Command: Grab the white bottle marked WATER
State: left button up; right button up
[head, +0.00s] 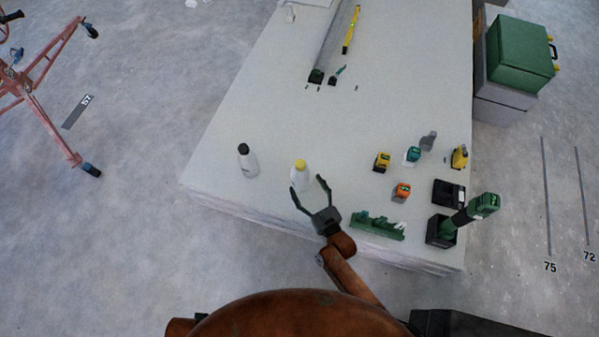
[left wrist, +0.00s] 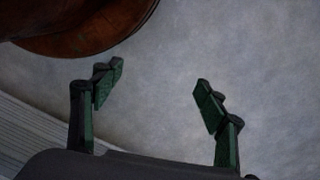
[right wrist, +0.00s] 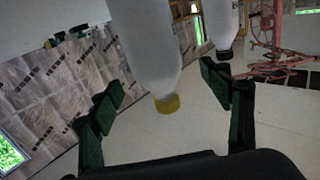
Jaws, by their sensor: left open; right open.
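Two white bottles stand upright on the pale table (head: 230,130). One has a yellow cap (head: 300,174) and the other, to its left, has a black cap (head: 248,163). No WATER lettering is readable on either. My right gripper (head: 308,187) is open at the near side of the yellow-capped bottle, its fingers spread towards the bottle's sides. In the right wrist view the picture is upside down; the yellow-capped bottle (right wrist: 150,50) shows between the fingers, and the black-capped bottle (right wrist: 222,22) is beyond the right-hand finger. My left gripper (left wrist: 160,80) is open and empty above bare floor.
Right of my right gripper are a green rack (head: 377,226), an orange tool or battery (head: 401,191), several other small tools and a green drill (head: 484,206) in a black holder. A long yellow level (head: 352,30) lies far back. The table left of the bottles is clear.

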aim_at(300, 172)
jog(key=shift+w+a+f, duration=0.1)
jog(key=shift+w+a, duration=0.1)
jog(key=shift+w, duration=0.5)
jog(key=shift+w+a+b, duration=0.25)
jog(key=shift+w+b, duration=0.35)
jog(key=shift+b, duration=0.1)
jog(key=b+x, duration=0.1)
jog(key=x, duration=0.2)
jog(key=shift+w+f, duration=0.1)
pick_arm(q)
jog(key=shift+t+h, duration=0.3)
jog(key=shift+t, duration=0.3)
jog(key=w+d+r, duration=0.1)
jog(key=w+d, duration=0.1)
jog(key=shift+w+d+r, duration=0.25)
jog(key=shift+w+r, duration=0.1)
jog(key=shift+w, duration=0.05)
pick_arm(e)
jog(key=shift+w+a, duration=0.1)
jog(key=shift+w, duration=0.05)
jog(key=shift+r, duration=0.2)
jog(key=shift+c, duration=0.3)
grip_shut()
